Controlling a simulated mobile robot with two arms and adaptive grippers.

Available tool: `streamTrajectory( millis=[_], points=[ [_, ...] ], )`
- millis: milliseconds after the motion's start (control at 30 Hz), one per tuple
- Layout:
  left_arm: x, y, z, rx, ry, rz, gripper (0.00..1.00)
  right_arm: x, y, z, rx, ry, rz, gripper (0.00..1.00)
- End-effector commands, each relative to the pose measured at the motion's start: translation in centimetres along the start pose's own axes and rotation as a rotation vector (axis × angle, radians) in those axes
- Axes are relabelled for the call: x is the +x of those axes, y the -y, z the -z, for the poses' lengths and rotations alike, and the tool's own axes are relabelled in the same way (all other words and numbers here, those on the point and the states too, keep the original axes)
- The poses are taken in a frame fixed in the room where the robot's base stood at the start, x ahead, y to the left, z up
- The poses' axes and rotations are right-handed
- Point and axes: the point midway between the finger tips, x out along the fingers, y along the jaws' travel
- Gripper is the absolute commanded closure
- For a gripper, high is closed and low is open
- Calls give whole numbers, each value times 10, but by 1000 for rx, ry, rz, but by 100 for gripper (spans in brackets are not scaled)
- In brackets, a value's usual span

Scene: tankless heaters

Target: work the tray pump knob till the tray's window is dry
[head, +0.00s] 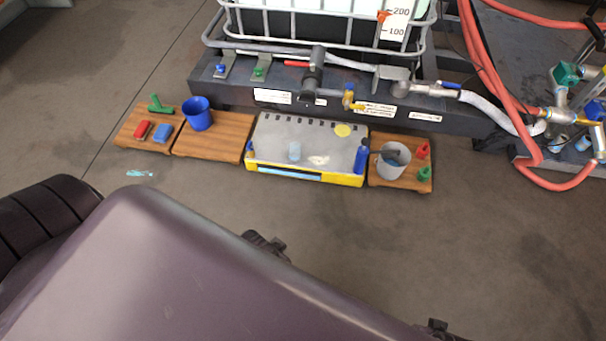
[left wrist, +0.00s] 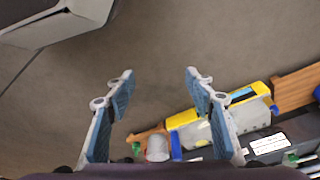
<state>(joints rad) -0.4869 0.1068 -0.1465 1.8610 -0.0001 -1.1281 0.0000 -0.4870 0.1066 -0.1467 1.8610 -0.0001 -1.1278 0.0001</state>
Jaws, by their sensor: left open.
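The tray (head: 275,140) has a grey top and a yellow base and lies on the floor in front of the caged tank. Its front window (head: 290,173) shows a light blue strip. A blue upright piece (head: 361,158), which looks like the pump knob, stands at the tray's right end. In the left wrist view the tray (left wrist: 185,119) is at the lower right, partly behind a finger, with the blue piece (left wrist: 176,146) near its end. My left gripper (left wrist: 160,85) is open and empty, apart from the tray. My right gripper is not in view.
A wooden board (head: 413,180) right of the tray bears a grey bucket (head: 391,161) and small red and green items. Boards on the left hold a blue bucket (head: 198,113) and brushes. A small puddle (head: 140,173) lies on the floor. Red hoses (head: 480,70) run at right.

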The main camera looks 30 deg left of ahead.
Motion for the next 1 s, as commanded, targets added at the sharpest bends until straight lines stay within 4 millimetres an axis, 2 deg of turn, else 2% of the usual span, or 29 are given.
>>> streamTrajectory(
  millis=[33, 400, 500, 1000],
  points=[
    [0, 0, 0, 0, 0, 0, 51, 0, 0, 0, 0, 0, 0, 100],
    [0, 0, 0, 1, 0, 0, 92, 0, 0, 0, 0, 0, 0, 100],
    [0, 0, 0, 1, 0, 0, 100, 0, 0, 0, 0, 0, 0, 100],
    [1, 0, 0, 0, 0, -1, 100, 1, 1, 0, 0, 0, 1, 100]
  ],
)
